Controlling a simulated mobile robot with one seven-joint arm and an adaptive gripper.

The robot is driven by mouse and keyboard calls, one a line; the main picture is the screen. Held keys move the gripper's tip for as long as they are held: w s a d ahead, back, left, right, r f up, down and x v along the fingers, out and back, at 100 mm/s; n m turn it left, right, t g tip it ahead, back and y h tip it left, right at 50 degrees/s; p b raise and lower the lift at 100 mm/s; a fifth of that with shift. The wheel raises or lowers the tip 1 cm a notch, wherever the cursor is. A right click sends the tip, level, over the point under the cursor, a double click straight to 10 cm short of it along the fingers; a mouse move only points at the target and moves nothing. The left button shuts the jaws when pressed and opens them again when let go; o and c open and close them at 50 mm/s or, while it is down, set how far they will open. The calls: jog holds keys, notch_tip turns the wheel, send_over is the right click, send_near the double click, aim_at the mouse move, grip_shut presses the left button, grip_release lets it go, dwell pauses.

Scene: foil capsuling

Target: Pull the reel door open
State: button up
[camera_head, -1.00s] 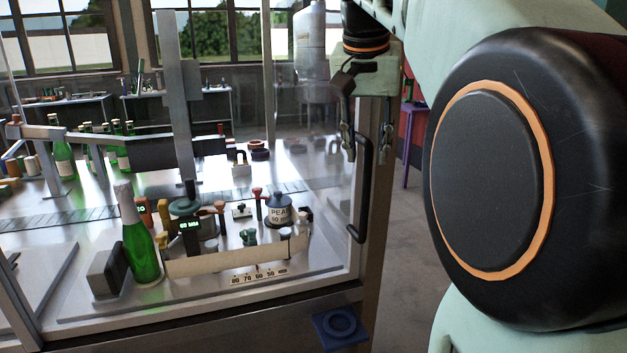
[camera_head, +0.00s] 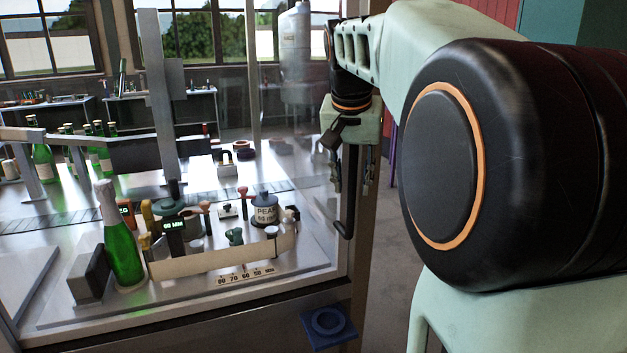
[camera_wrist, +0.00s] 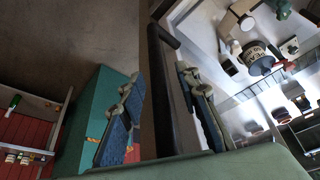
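A black bar handle (camera_head: 349,205) stands upright at the right edge of the glazed machine enclosure, presumably on the door. In the wrist view the dark bar (camera_wrist: 166,95) runs between my two fingers. My gripper (camera_head: 353,178) points down at the handle, one finger on each side of it in the picture. In the wrist view my gripper (camera_wrist: 161,85) is open, with its blue-padded fingers apart and a gap visible beside the bar. I cannot tell whether either finger touches it. The door's edge and hinges are hard to make out.
Behind the glass, a green bottle (camera_head: 122,250), a dark weight-like pot (camera_head: 265,208) and a curved cream strip (camera_head: 215,262) stand on the machine plate. A blue bracket with a ring (camera_head: 328,323) sticks out below the handle. Open floor (camera_head: 385,290) lies to the right.

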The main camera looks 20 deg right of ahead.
grip_shut()
dwell(0.3)
jog(key=shift+a, duration=0.1)
